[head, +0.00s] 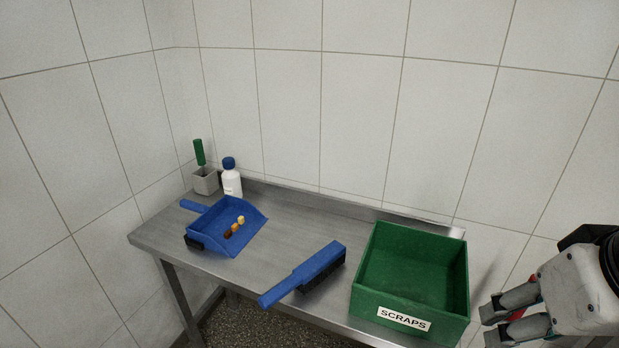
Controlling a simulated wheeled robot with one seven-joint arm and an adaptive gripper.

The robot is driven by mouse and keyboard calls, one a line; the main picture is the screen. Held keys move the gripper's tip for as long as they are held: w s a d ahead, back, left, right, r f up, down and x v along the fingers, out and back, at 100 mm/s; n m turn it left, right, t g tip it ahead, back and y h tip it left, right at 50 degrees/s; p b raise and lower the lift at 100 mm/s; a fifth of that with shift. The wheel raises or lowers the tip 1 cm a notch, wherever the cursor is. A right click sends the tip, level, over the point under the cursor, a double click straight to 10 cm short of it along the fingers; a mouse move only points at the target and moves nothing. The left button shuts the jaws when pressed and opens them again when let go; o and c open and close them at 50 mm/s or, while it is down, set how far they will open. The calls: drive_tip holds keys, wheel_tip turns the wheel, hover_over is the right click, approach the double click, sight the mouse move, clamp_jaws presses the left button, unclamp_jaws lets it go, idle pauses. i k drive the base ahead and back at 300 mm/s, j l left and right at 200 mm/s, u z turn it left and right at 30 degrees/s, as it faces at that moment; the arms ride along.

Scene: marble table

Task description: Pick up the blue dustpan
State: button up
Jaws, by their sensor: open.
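The blue dustpan (214,238) lies on the left part of the metal table, its handle (193,206) pointing to the back left. Several small brown, orange and yellow bits (235,228) lie in its pan. My gripper (484,325) is at the lower right edge of the view, beyond the green box, open and empty. It is far from the dustpan and touches nothing that I can see.
A blue brush (318,264) with dark bristles lies mid-table. A green box (366,302) labelled SCRAPS stands at the right end. A white bottle with a blue cap (232,182) and a grey pot (206,183) holding a green-handled tool stand behind the dustpan. Tiled walls close the back and left.

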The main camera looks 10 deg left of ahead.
sight(209, 230)
drive_tip(key=u, duration=0.4)
drive_tip(key=i+j+u, duration=0.65)
drive_tip(key=i+j, duration=0.2)
drive_tip(key=i, duration=0.25)
drive_tip(key=i+j+u, duration=0.15)
drive_tip(key=i, duration=0.3)
